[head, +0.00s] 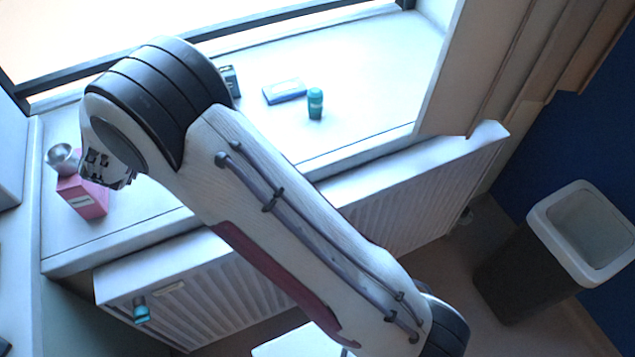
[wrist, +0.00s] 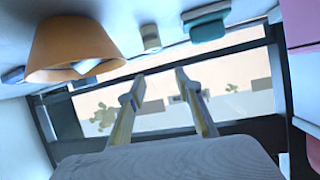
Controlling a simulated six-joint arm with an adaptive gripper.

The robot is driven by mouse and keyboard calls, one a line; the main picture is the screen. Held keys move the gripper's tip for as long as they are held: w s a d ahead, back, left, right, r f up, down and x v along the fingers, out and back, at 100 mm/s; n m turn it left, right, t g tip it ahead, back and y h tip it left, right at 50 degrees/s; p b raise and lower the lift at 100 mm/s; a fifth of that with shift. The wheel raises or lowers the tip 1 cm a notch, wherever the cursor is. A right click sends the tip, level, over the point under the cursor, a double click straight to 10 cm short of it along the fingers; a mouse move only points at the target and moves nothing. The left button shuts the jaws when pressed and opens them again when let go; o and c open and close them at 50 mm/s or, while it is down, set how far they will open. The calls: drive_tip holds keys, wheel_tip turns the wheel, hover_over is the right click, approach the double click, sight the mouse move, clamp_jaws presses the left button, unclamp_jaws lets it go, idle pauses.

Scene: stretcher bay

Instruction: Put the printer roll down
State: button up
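My gripper (wrist: 158,76) shows in the wrist view with its two fingers apart and only the window visible between them. In the head view my gripper (head: 112,174) is at the left end of the sill, beside a pink box, mostly behind my wrist. A small pale cylinder (wrist: 150,38) stands on the sill in the wrist view, apart from my fingers. It could be the printer roll, but I cannot tell for sure. I see no roll in the head view, where my arm hides part of the sill.
The windowsill (head: 385,55) holds a teal bottle (head: 315,104), a blue box (head: 284,91) and the pink box (head: 85,199) by a silver cup (head: 62,157). An orange bowl (wrist: 75,45) and teal box (wrist: 207,28) show in the wrist view. A radiator (head: 235,290) is below; a bin (head: 510,265) stands right.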

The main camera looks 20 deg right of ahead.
drive_tip(key=s+d+r+n+y, duration=0.1)
drive_tip(key=s+d+r+y, duration=0.1)
drive_tip(key=r, duration=0.4)
drive_tip(key=s+d+r+y, duration=0.1)
drive_tip(key=r+y, duration=0.1)
drive_tip(key=r, duration=0.4)
drive_tip(key=s+d+r+n+g+y, duration=0.2)
drive_tip(key=s+d+r, duration=0.4)
drive_tip(key=s, duration=0.4)
drive_tip(key=s+d+f+g+h, duration=0.1)
drive_tip(key=s+d+g, duration=0.1)
drive_tip(key=s+d, duration=0.4)
drive_tip(key=s+d+f+g+h, duration=0.1)
drive_tip(key=s+d, duration=0.5)
drive_tip(key=s, duration=1)
drive_tip(key=s+d+f+g+h, duration=0.2)
drive_tip(key=s+d, duration=0.4)
drive_tip(key=s, duration=0.5)
drive_tip(key=shift+d+f+m+g, duration=0.15)
drive_tip(key=shift+f+m+g, duration=0.15)
drive_tip(key=shift+f, duration=0.25)
